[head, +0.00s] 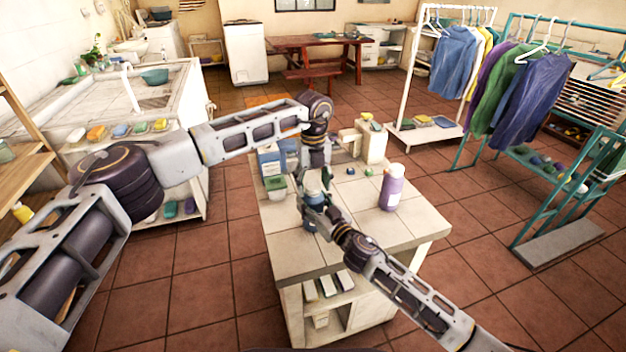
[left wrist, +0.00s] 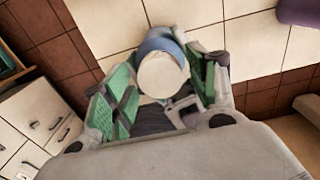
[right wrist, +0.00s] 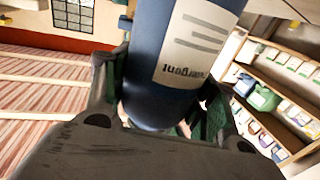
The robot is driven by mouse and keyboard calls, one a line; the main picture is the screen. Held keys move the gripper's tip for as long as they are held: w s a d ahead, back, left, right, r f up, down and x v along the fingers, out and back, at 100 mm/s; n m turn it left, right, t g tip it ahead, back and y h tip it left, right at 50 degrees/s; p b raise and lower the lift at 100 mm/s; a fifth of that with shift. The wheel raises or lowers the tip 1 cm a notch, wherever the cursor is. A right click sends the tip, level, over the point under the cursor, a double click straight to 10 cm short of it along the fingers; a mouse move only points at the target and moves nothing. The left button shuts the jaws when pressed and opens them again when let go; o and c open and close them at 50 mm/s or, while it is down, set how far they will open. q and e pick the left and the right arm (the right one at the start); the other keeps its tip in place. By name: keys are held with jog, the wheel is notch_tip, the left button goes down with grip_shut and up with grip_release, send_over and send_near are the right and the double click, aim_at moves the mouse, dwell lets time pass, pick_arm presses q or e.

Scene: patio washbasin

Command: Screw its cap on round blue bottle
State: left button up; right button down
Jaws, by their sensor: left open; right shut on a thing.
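The round blue bottle (head: 312,224) stands upright at the near part of the tiled table, partly hidden by my grippers. My right gripper (head: 318,212) is shut around its body. In the right wrist view the blue bottle (right wrist: 172,60) with its white label fills the space between the fingers. My left gripper (head: 315,178) points down just above the bottle. In the left wrist view its green-padded fingers are open on either side of a round cream cap (left wrist: 162,76), which appears over the top of the blue bottle (left wrist: 160,45). I cannot tell how tightly the cap sits.
A purple bottle (head: 391,190) with a pale cap stands to the right on the table (head: 385,235). A green-and-white container (head: 275,187) and a blue-and-white box (head: 269,160) stand at left. Small coloured pieces (head: 368,171) and a cream dispenser (head: 373,143) are farther back.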

pick_arm(q)
jog(key=c, duration=1.1)
